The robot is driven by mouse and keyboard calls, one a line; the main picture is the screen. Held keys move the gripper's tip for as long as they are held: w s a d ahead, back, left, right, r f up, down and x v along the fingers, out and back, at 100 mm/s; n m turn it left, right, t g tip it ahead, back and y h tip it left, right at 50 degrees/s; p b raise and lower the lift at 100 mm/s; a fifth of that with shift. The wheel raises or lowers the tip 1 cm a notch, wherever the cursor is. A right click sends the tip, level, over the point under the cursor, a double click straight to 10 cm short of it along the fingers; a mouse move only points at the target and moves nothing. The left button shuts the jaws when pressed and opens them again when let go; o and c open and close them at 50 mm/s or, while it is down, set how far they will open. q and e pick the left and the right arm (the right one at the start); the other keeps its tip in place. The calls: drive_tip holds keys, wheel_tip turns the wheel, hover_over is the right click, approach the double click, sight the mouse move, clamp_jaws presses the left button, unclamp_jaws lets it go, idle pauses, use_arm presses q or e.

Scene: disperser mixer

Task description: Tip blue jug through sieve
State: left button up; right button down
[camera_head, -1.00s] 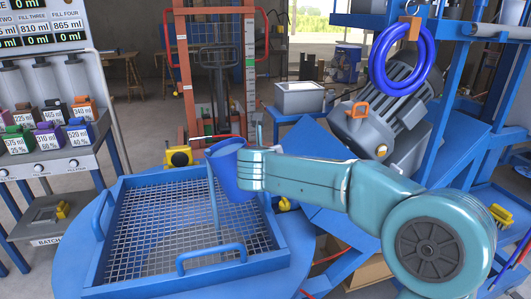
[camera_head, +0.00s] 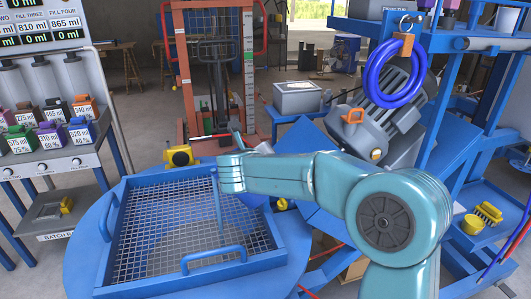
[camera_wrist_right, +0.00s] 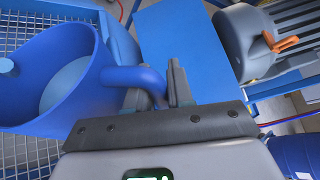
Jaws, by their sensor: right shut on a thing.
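The blue jug (camera_wrist_right: 62,72) is over the wire mesh in the right wrist view, with lighter blue liquid showing inside it. My right gripper (camera_wrist_right: 172,88) is shut on its handle (camera_wrist_right: 135,76). In the head view my right wrist hides most of the jug above the right part of the sieve (camera_head: 160,235). A thin blue stream (camera_head: 215,197) runs down toward the mesh there. The sieve is a square blue frame with wire mesh and raised handles, lying flat. My left gripper is not in view.
The sieve lies on a round blue surface (camera_head: 82,255). A dispenser rack with small coloured containers (camera_head: 50,138) stands at the left. A grey motor (camera_head: 395,100) and blue frame stand at the right, with blue coiled hose (camera_head: 400,72) hanging there.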

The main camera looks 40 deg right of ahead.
drive_tip(key=w+a+n+p, duration=0.1)
drive_tip(key=p, duration=0.1)
drive_tip(key=w+a+r+n+g+h+p, duration=0.1)
drive_tip(key=n+p, duration=0.1)
drive_tip(key=shift+w+g+h, duration=0.2)
drive_tip(key=shift+g+h, duration=0.1)
drive_tip(key=p, duration=0.2)
drive_tip(key=w+a+f+n+h+p, duration=0.1)
drive_tip(key=p, duration=0.1)
drive_tip(key=shift+w+a+n+g, duration=0.1)
drive_tip(key=shift+w+n+g, duration=0.2)
drive_tip(key=p, duration=0.2)
drive_tip(key=w+a+f+n+h+p, duration=0.1)
drive_tip(key=p, duration=0.1)
drive_tip(key=shift+w+a, duration=0.1)
drive_tip(key=shift+w, duration=0.2)
drive_tip(key=shift+w+a+n+g+p, duration=0.2)
drive_tip(key=shift+w+n+g+p, duration=0.1)
drive_tip(key=shift+n+p, duration=0.15)
drive_tip(key=shift+f, duration=0.2)
wheel_tip(320, 180, up, 4)
drive_tip(key=p, duration=0.4)
